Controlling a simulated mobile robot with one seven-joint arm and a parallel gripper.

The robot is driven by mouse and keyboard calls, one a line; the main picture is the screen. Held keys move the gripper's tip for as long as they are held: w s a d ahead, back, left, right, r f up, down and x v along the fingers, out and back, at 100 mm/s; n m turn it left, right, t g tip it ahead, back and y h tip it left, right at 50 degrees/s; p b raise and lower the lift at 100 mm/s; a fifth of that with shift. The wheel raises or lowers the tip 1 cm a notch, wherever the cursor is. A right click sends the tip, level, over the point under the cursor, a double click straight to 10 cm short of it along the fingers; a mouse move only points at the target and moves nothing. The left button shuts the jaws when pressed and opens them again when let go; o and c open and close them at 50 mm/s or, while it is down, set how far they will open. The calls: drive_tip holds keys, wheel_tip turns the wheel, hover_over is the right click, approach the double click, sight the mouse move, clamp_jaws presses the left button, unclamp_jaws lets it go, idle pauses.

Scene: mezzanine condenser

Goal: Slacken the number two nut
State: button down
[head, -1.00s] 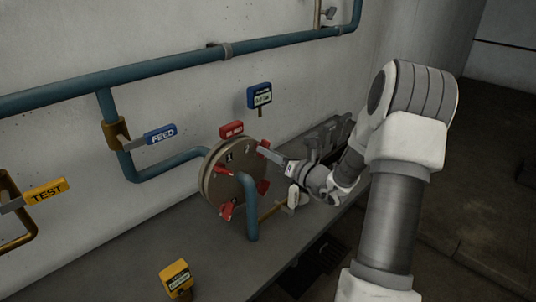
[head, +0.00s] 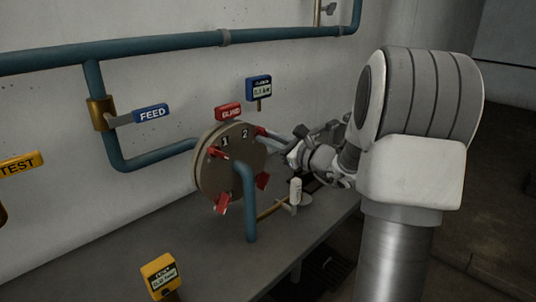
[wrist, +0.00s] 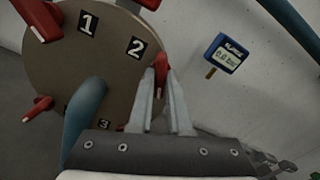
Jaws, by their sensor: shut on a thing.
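A round brown flange (head: 212,181) with numbered labels and red wing nuts stands on a blue pipe against the wall. The number two nut (head: 260,131) is red, at the upper right of the flange by the label "2". It also shows in the wrist view (wrist: 161,70). My gripper (head: 271,135) reaches it from the right. In the wrist view my gripper (wrist: 158,85) has its two fingers shut on the nut's red wing. The fingers hide part of the nut, so its thread is not visible. The number one nut (head: 218,153) is apart from my gripper.
A red tag (head: 229,111) sits above the flange. A blue gauge (head: 258,88) is behind it; its reading is too small to trust. A blue FEED handle (head: 151,114) is to the left. A yellow meter (head: 160,275) stands on the grey bench (head: 220,275). A white-handled valve (head: 295,190) is below my gripper.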

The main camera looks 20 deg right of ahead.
drive_tip(key=n+b, duration=0.6)
drive_tip(key=b, duration=0.4)
drive_tip(key=shift+n, duration=0.3)
drive_tip(key=shift+d, duration=0.1)
drive_tip(key=c, duration=0.9)
unclamp_jaws()
drive_tip(key=shift+o, duration=0.2)
drive_tip(key=p+v, duration=0.2)
drive_tip(key=v, duration=1.5)
drive_tip(key=shift+s, duration=0.2)
drive_tip(key=shift+r, duration=0.1)
